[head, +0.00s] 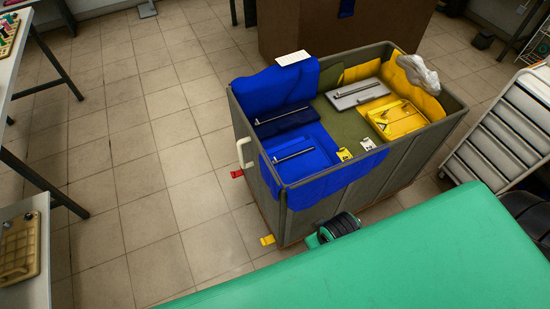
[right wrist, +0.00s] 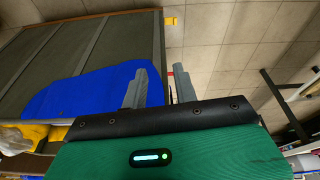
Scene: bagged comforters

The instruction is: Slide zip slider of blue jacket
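Blue cloth, likely the blue jacket (head: 335,196), lies over the near edge of a grey bin (head: 410,157) and hangs down its outer side. On it is a bright blue panel (head: 315,160) with a metal zip strip (head: 293,155); the slider is too small to tell apart. More blue cloth (head: 270,85) and a navy panel (head: 295,124) with another strip lie at the bin's left. In the right wrist view, my right gripper (right wrist: 159,70) is open and empty, its fingers apart beside the hanging blue cloth (right wrist: 75,92). My left gripper is not in view.
A grey panel (head: 352,95) and a yellow panel (head: 400,122) lie at the bin's right, with crumpled white plastic (head: 418,72) on the rim. A flat green surface (head: 400,255) fills the lower right. Tiled floor (head: 150,160) is clear left of the bin.

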